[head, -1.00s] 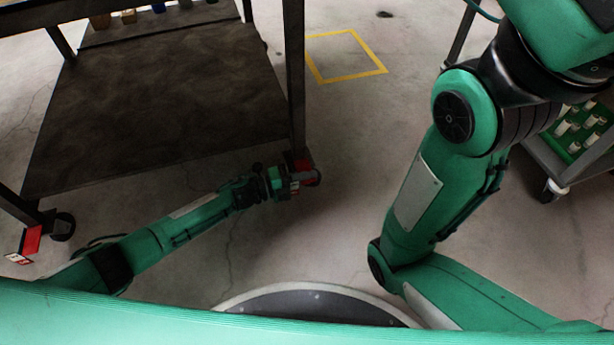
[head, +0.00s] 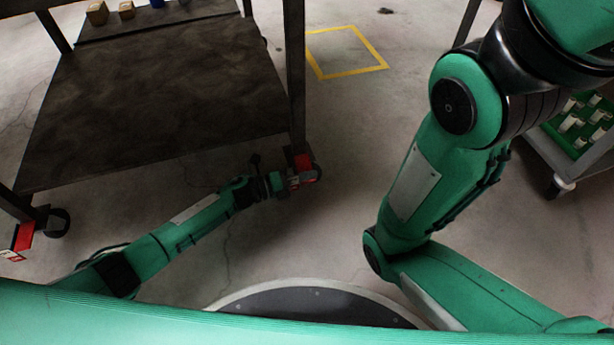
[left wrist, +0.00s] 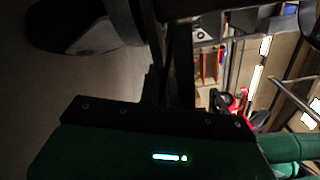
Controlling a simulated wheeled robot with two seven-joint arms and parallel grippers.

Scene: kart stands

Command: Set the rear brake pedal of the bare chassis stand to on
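The stand (head: 165,100) with a dark, bare lower shelf fills the upper left of the head view. A red pedal (head: 303,162) sits at the foot of its right leg, and another red pedal (head: 22,238) is beside the caster at its left leg. My left gripper (head: 292,181) is low over the floor at the right leg's pedal and overlaps it in the picture. I cannot tell whether they touch, whether the fingers are open, or how the pedal is set. The left wrist view is dark and my green wrist housing covers its lower part. My right gripper is out of view.
A grey cart (head: 552,150) with a green tray of white pieces stands at the right. Small boxes (head: 97,13) sit at the stand's far end. A yellow square (head: 346,71) marks the floor. The floor between stand and cart is clear except for my right arm.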

